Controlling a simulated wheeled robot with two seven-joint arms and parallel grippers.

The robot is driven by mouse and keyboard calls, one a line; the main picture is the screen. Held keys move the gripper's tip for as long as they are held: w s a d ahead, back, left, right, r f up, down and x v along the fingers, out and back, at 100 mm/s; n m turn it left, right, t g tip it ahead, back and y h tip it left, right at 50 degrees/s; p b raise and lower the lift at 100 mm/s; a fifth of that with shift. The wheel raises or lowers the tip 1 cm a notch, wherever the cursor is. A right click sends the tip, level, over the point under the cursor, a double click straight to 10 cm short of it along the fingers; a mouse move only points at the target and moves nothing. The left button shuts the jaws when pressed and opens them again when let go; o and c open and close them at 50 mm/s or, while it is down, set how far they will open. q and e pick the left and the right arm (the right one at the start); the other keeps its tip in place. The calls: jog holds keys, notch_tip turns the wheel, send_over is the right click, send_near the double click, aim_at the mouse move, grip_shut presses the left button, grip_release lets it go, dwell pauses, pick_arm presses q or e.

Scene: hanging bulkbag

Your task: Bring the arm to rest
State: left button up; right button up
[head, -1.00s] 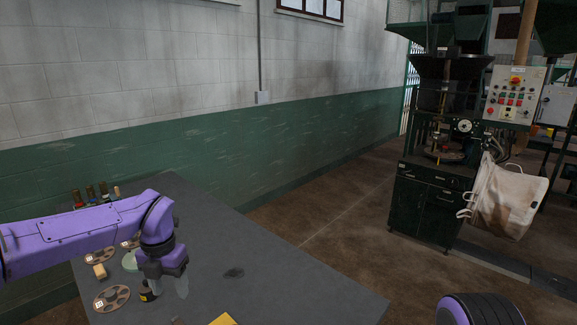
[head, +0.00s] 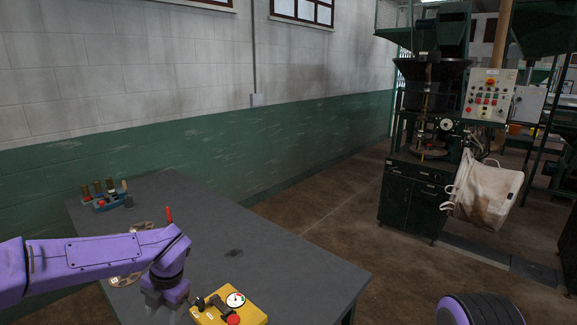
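My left arm comes in from the left over the grey table (head: 290,265). My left gripper (head: 165,312) points down at the bottom edge of the head view, and its fingertips are cut off, so its opening does not show. Nothing is seen held in it. My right gripper is out of view; only a purple and black rounded part of mine shows at the bottom right. The white bulk bag (head: 487,195) hangs by its loops at the side of the dark green filling machine (head: 415,190).
A yellow control box (head: 225,312) with a gauge and red button is on the table just right of my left gripper. A rack (head: 105,198) of handled tools stands at the far left. A brown disc (head: 128,278) is partly behind my arm. The table's right side is clear.

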pick_arm(q)
jog(key=s+a+f+m+t+y, duration=0.1)
jog(key=s+f+m+t+y, duration=0.1)
jog(key=s+f+m, duration=0.7)
jog(key=s+a+f+m+t+y, duration=0.25)
jog(key=s+f+m, duration=0.3)
jog(key=f, duration=0.55)
jog(key=s+d+f+m+g+h+b, duration=0.15)
jog(key=s+f+m, duration=0.35)
jog(key=s, duration=0.5)
jog(key=s+f+m+h+b, duration=0.1)
jog(key=s+f+m+h, duration=0.15)
jog(key=s+m, duration=0.6)
notch_tip(320, 180, down, 8)
jog(key=n+b, duration=0.2)
jog(key=b, duration=0.5)
jog(key=shift+s+d, duration=0.2)
